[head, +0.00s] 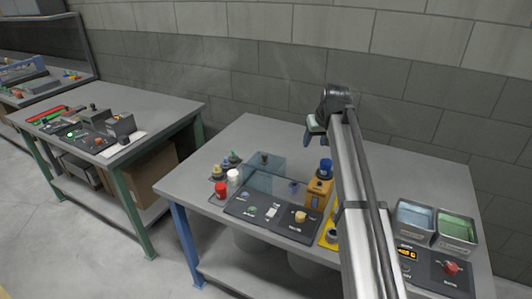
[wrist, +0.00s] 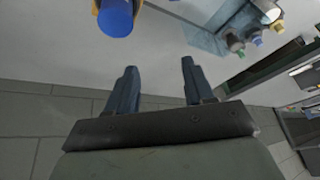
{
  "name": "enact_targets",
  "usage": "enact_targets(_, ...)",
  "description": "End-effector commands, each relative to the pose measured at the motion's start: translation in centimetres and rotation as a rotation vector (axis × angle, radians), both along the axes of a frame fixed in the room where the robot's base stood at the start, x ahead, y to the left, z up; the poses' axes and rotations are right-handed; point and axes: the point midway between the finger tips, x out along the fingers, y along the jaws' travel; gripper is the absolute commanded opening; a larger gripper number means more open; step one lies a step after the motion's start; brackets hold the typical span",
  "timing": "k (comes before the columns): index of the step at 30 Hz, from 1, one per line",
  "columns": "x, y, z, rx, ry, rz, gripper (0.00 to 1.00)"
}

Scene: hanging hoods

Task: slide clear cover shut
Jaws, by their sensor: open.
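The clear cover (head: 264,180) is a see-through bluish box at the back left of the black control panel (head: 255,213) on the near table. A dark knob shows at its top. In the wrist view, the clear bluish shape at the upper right (wrist: 207,38) looks like this cover. My gripper (head: 309,136) is above the table, behind and to the right of the cover, apart from it. In the wrist view its two dark blue fingers (wrist: 158,68) are spread with nothing between them. Part of the panel's right side is close to my arm.
An orange block with a blue knob (head: 320,185) stands right of the cover; the blue knob also shows in the wrist view (wrist: 116,16). A red cup (head: 220,190) and small knobs are at the left. Two metal bins (head: 456,232) stand at the right. The table's back is clear.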

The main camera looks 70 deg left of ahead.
Motion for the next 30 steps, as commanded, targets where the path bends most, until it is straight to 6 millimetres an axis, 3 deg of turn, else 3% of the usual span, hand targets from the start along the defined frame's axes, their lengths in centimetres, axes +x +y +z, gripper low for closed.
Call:
enact_targets(1, -2.6, 1.7, 0.7, -0.006, -0.008, 0.028, 0.53)
enact_targets(6, -9.1, 4.5, 2.4, -0.023, -0.027, 0.094, 0.53)
enact_targets(12, -13.1, 5.9, 3.3, -0.032, -0.039, 0.131, 0.53)
enact_targets(20, -13.7, 6.7, 1.9, -0.036, -0.041, 0.136, 0.53)
enact_targets(30, -13.6, 8.9, -3.5, -0.035, -0.04, 0.135, 0.53)
